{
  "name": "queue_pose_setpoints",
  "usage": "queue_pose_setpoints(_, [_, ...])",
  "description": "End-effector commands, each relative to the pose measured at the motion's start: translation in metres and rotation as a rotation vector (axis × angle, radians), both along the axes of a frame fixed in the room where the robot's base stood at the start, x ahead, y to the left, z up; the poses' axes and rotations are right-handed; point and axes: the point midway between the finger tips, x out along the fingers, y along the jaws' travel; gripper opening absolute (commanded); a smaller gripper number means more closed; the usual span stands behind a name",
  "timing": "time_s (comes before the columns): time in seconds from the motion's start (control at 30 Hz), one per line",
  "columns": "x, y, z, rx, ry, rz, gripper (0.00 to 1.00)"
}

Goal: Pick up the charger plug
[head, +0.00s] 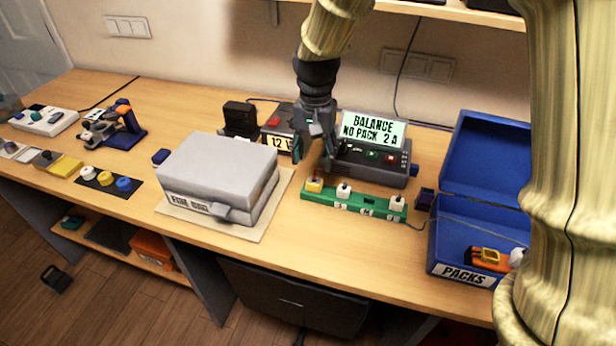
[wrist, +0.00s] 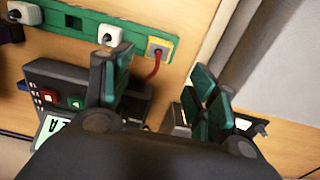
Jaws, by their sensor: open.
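A green power strip (head: 368,204) lies along the front of the bench and also shows in the wrist view (wrist: 80,24). At its left end is a yellow socket (head: 314,187) with a small grey plug (wrist: 156,52) and a red cable (wrist: 152,72). White plugs (head: 343,190) (head: 397,202) stand further along the strip. No label shows which is the charger plug. The red cable runs toward the charger (head: 368,163), which shows "BALANCE NO PACK 2 A". My gripper (head: 312,158) is open and empty, pointing down above the strip's yellow end. In the wrist view the red cable shows between its fingers.
A grey fuse box (head: 222,172) on a pale board stands close left of the strip. A blue open crate (head: 462,228) labelled PACKS stands right. Left, the bench holds small knobs and a stand.

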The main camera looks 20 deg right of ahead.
Motion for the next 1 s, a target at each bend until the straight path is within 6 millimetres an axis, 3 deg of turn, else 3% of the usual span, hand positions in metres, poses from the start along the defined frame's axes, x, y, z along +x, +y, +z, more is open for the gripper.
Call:
queue_pose_setpoints(0.2, [0.010,0.000,-0.029,0.000,0.011,0.000,0.59])
queue_pose_setpoints(0.4, [0.022,0.002,-0.045,0.000,0.023,0.004,0.59])
queue_pose_setpoints(0.8, [0.021,0.002,-0.086,0.000,0.025,0.004,0.59])
queue_pose_setpoints(1.0, [0.022,0.002,-0.095,0.000,0.024,0.005,0.59])
